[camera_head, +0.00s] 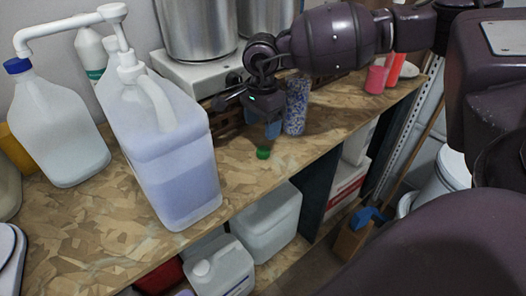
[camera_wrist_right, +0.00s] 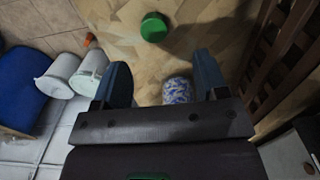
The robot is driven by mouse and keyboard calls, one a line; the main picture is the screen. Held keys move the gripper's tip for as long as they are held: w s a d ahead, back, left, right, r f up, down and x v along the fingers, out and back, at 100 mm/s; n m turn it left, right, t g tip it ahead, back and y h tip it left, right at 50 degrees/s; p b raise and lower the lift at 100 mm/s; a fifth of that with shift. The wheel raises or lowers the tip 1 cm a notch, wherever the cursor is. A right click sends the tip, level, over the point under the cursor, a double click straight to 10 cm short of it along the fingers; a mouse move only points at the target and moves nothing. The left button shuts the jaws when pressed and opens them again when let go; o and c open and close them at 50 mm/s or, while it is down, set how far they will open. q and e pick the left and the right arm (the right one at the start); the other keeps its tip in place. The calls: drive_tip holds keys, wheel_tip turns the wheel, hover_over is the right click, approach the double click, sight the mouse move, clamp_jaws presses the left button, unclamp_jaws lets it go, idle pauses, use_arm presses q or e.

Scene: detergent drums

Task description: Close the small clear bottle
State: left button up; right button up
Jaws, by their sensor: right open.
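A small clear bottle (camera_head: 297,104) with blue and white speckled contents stands upright on the wooden bench; the arm hides part of its top. A green cap (camera_head: 263,152) lies on the bench in front of it, apart from it. My right gripper (camera_head: 271,130) points down beside the bottle, above the bench and behind the cap. In the right wrist view its blue fingers (camera_wrist_right: 160,62) are apart with nothing held. There the green cap (camera_wrist_right: 154,27) lies beyond the fingertips, and part of the speckled bottle (camera_wrist_right: 177,90) shows between the fingers. My left gripper is not in view.
A large pump jug (camera_head: 165,150) and a blue-capped jug (camera_head: 58,125) stand on the left. Metal drums (camera_head: 197,28) on a white scale (camera_head: 185,75) stand behind. Red containers (camera_head: 377,78) are at the right. The bench front around the cap is clear.

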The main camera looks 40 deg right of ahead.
sight(263, 150)
wheel_tip(263, 150, down, 2)
idle(0.4)
drive_tip(key=shift+s+a+f, duration=0.1)
drive_tip(key=shift+s+f, duration=0.1)
drive_tip(key=shift+f, duration=1.1)
drive_tip(key=shift+s+f, duration=0.15)
drive_tip(key=shift+f, duration=1.15)
drive_tip(key=c, duration=1)
